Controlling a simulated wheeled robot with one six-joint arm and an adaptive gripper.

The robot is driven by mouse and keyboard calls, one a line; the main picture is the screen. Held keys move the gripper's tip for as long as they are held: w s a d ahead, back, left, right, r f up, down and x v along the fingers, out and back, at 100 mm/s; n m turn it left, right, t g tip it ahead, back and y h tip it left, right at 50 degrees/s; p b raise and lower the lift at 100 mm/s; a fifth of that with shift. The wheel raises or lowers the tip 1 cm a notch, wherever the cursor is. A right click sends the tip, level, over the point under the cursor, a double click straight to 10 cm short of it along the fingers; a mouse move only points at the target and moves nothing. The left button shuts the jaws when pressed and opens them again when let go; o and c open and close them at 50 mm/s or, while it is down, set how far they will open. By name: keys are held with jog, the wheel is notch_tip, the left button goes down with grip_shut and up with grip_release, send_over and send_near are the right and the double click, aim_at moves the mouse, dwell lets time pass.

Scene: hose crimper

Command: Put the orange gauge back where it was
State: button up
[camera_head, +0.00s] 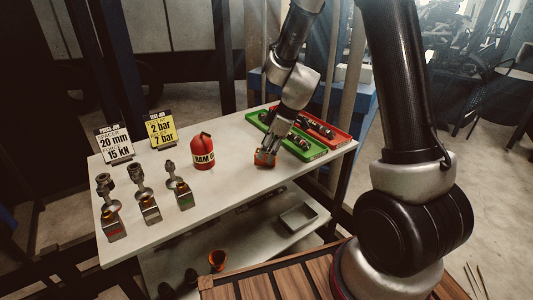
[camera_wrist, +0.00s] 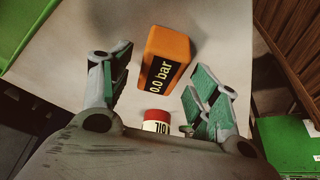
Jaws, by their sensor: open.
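The orange gauge (camera_head: 265,159) stands on the white table, near the green tray. In the wrist view the orange gauge (camera_wrist: 178,45) shows a dark face reading "0.0 bar". My gripper (camera_head: 272,148) reaches down over it from above. In the wrist view my gripper (camera_wrist: 160,75) is open, with one green-padded finger on each side of the gauge and visible gaps between. I cannot tell how deep the gauge sits between the fingers.
A green tray (camera_head: 310,153) and a red tray (camera_head: 345,137) hold dark parts behind my gripper. A red oil bottle (camera_head: 203,155) stands to the left. Several metal fittings, a white sign (camera_head: 115,143) and a yellow sign (camera_head: 161,130) stand further left. The table's front middle (camera_head: 225,195) is clear.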

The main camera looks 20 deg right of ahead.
jog(key=s+d+r+m, duration=0.2)
jog(key=s+d+r, duration=0.15)
jog(key=r, duration=0.25)
jog(key=s+d+r+m+t+h, duration=0.1)
jog(key=s+d+r, duration=0.1)
jog(key=s+r, duration=0.3)
jog(key=s+d+r+m, duration=0.2)
jog(key=s+r, duration=0.1)
jog(key=r, duration=0.4)
jog(key=s+d+r+m+h, duration=0.1)
jog(key=s+d+r+m, duration=0.1)
jog(key=s, duration=0.5)
jog(key=s+d+r+m+t+h, duration=0.1)
jog(key=s+d+r+m+h, duration=0.1)
jog(key=s+d+m, duration=0.2)
jog(key=s+m, duration=0.1)
jog(key=s, duration=0.2)
jog(key=shift+s+d+m, duration=0.3)
jog(key=shift+s+d, duration=0.1)
jog(key=shift+r, duration=0.1)
